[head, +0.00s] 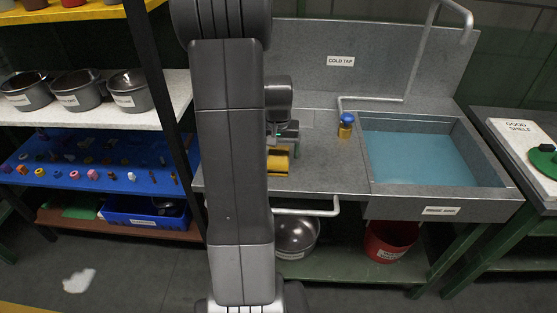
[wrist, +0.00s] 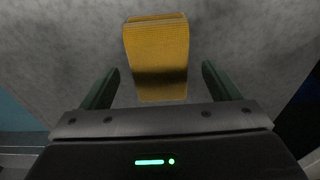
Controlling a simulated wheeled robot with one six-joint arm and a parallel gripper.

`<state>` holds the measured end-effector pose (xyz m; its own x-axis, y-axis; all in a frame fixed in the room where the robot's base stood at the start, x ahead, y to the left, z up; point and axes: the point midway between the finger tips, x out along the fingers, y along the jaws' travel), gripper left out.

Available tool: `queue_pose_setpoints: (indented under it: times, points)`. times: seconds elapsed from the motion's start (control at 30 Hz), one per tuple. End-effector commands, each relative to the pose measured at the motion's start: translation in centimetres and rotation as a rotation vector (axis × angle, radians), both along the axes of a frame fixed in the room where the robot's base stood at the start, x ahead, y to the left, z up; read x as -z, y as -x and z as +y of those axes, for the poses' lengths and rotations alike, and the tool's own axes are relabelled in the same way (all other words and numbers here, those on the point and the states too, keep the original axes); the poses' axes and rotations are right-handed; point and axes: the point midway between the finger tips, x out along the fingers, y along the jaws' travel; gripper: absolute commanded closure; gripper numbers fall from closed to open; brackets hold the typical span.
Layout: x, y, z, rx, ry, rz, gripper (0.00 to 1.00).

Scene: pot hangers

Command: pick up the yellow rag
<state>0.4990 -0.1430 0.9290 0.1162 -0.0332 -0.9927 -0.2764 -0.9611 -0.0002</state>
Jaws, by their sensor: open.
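The yellow rag (wrist: 156,50) lies folded on the grey worktop in the wrist view, between and just beyond my fingers. My gripper (wrist: 160,82) is open, with one dark green finger to each side of the rag and a gap on both sides. A dark shadow falls across the rag's near part. In the head view the rag (head: 278,163) shows on the counter left of the sink, partly hidden by my arm. My gripper (head: 284,138) is right above it there.
A small blue-capped yellow bottle (head: 345,126) stands right of my gripper, beside the sink (head: 437,195) of blue water. A grey tap pipe (head: 400,98) rises behind. Shelves with pots (head: 75,90) are at left. A rail (head: 310,211) runs below the counter front.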

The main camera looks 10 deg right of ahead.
Motion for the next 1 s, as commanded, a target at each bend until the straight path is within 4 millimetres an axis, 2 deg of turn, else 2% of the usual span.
queue_pose_setpoints:
  times: [0.1, 0.2, 0.47, 0.53, 0.73, 1.0]
  points:
    - [1.7, -0.1, -0.1, 0.000, 0.000, 0.004, 0.16]
    - [2.6, -0.2, -0.1, 0.000, -0.001, 0.002, 0.16]
    - [3.0, -0.3, -0.1, 0.000, 0.000, 0.000, 0.16]
    - [2.9, -0.3, -0.1, 0.000, 0.000, 0.000, 0.24]
    - [2.9, -0.3, -0.1, 0.000, 0.000, 0.000, 0.64]
    - [2.8, -0.3, -0.1, 0.000, 0.000, -0.001, 0.65]
